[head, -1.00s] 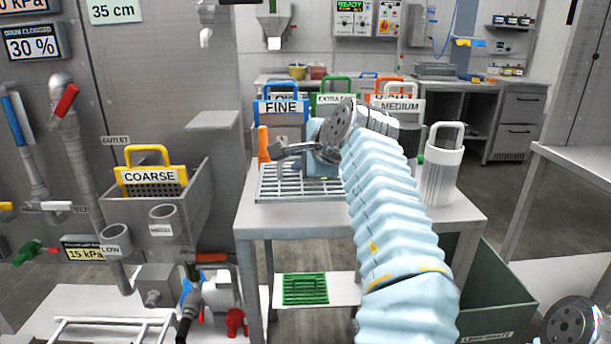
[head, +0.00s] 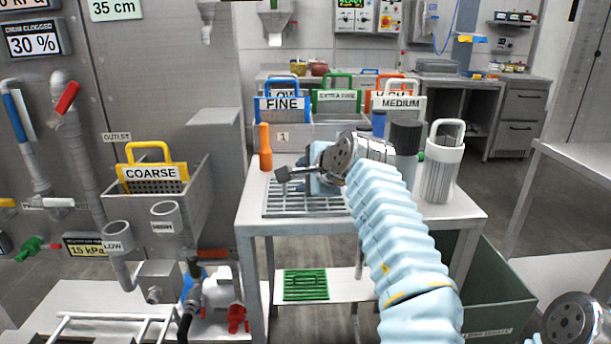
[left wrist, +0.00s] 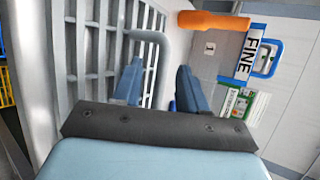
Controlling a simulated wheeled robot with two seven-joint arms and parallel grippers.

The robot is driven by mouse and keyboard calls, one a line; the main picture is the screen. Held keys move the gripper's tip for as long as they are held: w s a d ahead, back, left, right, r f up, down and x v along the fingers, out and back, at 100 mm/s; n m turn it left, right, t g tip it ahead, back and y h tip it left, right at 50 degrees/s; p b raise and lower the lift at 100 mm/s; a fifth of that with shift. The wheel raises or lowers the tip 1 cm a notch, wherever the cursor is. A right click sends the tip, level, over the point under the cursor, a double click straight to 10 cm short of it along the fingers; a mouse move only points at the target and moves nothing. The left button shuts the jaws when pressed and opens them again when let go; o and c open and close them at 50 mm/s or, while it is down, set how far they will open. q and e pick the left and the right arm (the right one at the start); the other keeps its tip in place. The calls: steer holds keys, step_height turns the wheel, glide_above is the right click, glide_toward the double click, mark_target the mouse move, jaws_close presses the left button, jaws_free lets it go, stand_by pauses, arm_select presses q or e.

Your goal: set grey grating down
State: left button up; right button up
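The grey grating (head: 300,208) is a flat, slotted rack lying level at the front left of the table top. It looks to be on or very near that top; any small gap cannot be seen. My left gripper (head: 312,178) is over the grating. In the left wrist view the grating's slots (left wrist: 90,45) fill the left side, and its bent tubular handle (left wrist: 153,42) runs down between the two blue fingers (left wrist: 158,88). The fingers sit close on either side of the handle.
The steel table (head: 460,212) also bears an orange-handled tool (head: 265,147), a dark-topped cylinder (head: 405,138) and a white handled canister (head: 442,170). Behind stand the FINE (head: 282,104) and MEDIUM (head: 400,104) sieves. The COARSE basket (head: 152,173) is left. A green grate (head: 305,285) lies below.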

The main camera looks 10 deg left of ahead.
arm_select(q)
steer(key=shift+d, duration=0.1)
steer(key=v, duration=1.2)
